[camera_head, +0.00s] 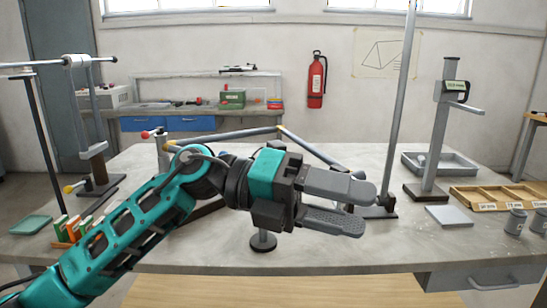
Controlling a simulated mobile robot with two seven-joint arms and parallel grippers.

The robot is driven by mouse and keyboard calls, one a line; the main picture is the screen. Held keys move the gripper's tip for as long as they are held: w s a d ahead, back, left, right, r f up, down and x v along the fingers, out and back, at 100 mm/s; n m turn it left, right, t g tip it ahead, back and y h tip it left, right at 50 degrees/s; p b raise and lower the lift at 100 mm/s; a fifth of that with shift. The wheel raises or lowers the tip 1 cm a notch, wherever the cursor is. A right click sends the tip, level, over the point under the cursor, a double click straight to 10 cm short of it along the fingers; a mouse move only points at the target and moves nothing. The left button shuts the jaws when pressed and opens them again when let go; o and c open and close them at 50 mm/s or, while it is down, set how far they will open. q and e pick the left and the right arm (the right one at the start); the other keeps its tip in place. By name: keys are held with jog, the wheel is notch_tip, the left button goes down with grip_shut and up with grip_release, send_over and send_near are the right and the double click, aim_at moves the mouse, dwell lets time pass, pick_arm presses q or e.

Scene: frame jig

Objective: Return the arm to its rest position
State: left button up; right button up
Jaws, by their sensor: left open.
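My left arm (120,232) comes in from the lower left and reaches over the middle of the workbench. My left gripper (364,209) is at the arm's end, pointing right, with its two grey fingers apart and nothing visible between them. It is in front of a frame of grey tubes (316,152) with yellow bands, and the arm hides part of that frame. I cannot tell how far apart they are. My right arm and gripper are not in view.
The grey workbench (400,255) has a stand (437,135), a grey tray (462,162), a wooden divided tray (488,197) and dark cans (515,222) at right. A tall pole (402,90) rises behind the gripper. Small coloured blocks (66,228) and a post stand (95,170) are at left.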

pick_arm(q)
jog(key=w+a+f+n+t+y+p, duration=0.2)
jog(key=w+a+f+n+t, duration=0.35)
jog(key=n+t, duration=0.85)
jog(key=w+a+f+n+t+y+p, duration=0.1)
jog(key=w+a+f+n+t+p, duration=0.15)
jog(key=a+f+n+t, duration=1.05)
jog(key=s+a+f+n+g+y, duration=0.3)
jog(key=s+f+n+g+y, duration=0.2)
jog(key=f, duration=0.5)
jog(key=s+a+f+n+g+y+p, duration=0.1)
jog(key=s+a+f+n+g+y, duration=0.3)
jog(key=s+f+n, duration=0.5)
jog(key=shift+s+f+n+g+y+p, duration=0.35)
jog(key=shift+s+g+y, duration=0.45)
jog(key=shift+s+y, duration=0.3)
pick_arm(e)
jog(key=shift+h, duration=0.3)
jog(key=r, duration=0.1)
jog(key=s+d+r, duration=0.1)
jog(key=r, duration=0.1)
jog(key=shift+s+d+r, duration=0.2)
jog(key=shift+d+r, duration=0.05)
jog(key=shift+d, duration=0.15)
pick_arm(q)
jog(key=shift+a, duration=0.1)
